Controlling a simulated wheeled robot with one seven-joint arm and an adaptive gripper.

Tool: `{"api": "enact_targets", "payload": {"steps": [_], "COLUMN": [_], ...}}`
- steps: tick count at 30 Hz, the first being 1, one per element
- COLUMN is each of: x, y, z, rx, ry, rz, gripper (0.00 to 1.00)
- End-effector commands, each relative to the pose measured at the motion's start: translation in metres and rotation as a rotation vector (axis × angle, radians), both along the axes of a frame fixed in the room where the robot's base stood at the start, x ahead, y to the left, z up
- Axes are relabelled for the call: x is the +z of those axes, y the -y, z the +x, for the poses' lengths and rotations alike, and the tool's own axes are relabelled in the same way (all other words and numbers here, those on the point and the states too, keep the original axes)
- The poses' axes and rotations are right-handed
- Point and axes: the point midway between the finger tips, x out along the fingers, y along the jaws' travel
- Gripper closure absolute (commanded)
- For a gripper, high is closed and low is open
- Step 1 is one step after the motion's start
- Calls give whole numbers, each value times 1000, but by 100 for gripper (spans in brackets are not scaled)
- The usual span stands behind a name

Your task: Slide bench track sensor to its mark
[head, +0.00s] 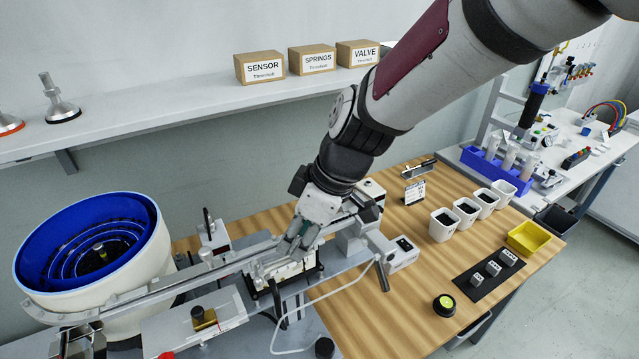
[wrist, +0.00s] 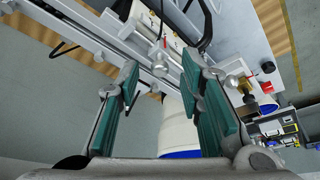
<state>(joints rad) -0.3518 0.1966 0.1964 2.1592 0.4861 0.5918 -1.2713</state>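My gripper (head: 292,243) is over the metal feed track (head: 150,290), near its right end. In the wrist view my gripper (wrist: 157,85) is open, its two green-padded fingers apart with nothing held between them. A small metal knob (wrist: 160,68) shows beyond the fingertips; I cannot tell how far. A brass-knobbed block (head: 203,318) sits on a white plate in front of the track, left of my gripper. An upright white unit (head: 213,238) stands behind the track. I cannot tell which of these is the track sensor.
A white bowl feeder with a blue inside (head: 150,240) stands at left. A white cable (head: 335,292) loops over the wooden bench (head: 390,310). White bins (head: 443,224), a yellow tray (head: 528,238) and a black-and-yellow round piece (head: 444,305) are at right. The bench's front middle is mostly free.

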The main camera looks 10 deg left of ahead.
Motion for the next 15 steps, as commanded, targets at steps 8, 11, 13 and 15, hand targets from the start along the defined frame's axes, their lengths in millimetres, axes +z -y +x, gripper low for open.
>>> {"api": "enact_targets", "payload": {"steps": [8, 11, 13, 15], "x": [0, 0, 0, 0], "y": [0, 0, 0, 0], "z": [0, 0, 0, 0], "rx": [0, 0, 0, 0], "ry": [0, 0, 0, 0], "rz": [0, 0, 0, 0], "gripper": [73, 95, 100, 100]}}
